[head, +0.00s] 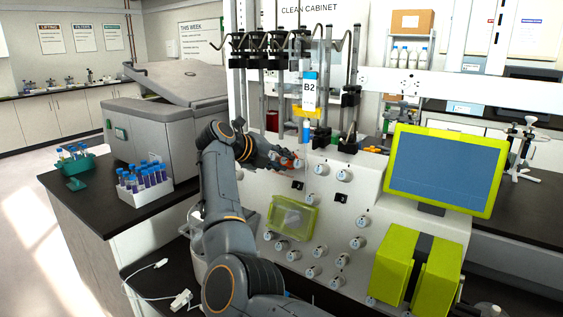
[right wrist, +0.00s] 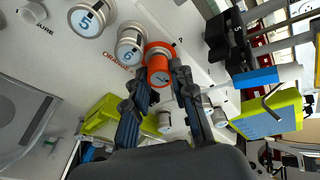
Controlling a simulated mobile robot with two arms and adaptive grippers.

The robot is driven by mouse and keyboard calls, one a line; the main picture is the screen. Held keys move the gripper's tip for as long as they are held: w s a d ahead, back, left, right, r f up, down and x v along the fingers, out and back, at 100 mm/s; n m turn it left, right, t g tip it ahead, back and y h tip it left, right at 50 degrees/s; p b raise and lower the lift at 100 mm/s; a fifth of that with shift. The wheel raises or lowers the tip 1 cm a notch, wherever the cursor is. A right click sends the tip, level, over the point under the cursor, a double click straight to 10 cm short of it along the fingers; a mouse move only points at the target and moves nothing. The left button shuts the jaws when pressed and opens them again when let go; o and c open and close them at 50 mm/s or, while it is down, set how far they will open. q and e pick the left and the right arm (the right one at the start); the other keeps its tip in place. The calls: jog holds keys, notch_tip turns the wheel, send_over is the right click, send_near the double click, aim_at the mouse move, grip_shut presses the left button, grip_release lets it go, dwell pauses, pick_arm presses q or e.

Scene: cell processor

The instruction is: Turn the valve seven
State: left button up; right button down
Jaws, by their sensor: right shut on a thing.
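The white cell processor panel carries several small numbered valve knobs. In the right wrist view, one knob with an orange-red ring (right wrist: 160,66) sits between the two fingers of my right gripper (right wrist: 160,80). Its number is not readable. Next to it are the knobs marked 6 (right wrist: 130,45) and 5 (right wrist: 88,20). In the head view, my right gripper (head: 284,159) is at the upper left of the panel, shut on this ringed knob (head: 298,163), which is partly hidden by the fingers. My left gripper is not in view.
Valve knobs (head: 344,174) stick out close around the gripper. A green-yellow cover (head: 292,217) is below it. A bag labelled B2 (head: 309,92) hangs above. A green-framed screen (head: 445,170) stands to the right. A rack of blue-capped tubes (head: 147,186) stands left.

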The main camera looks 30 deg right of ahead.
jog(key=shift+f+m+y, duration=0.15)
jog(key=shift+m+y, duration=0.25)
jog(key=shift+m, duration=1)
jog(key=c, duration=1.1)
grip_release()
jog(key=shift+a+r, duration=0.2)
jog(key=shift+r, duration=0.05)
jog(key=v, duration=1.1)
jog(key=shift+s+a, duration=0.25)
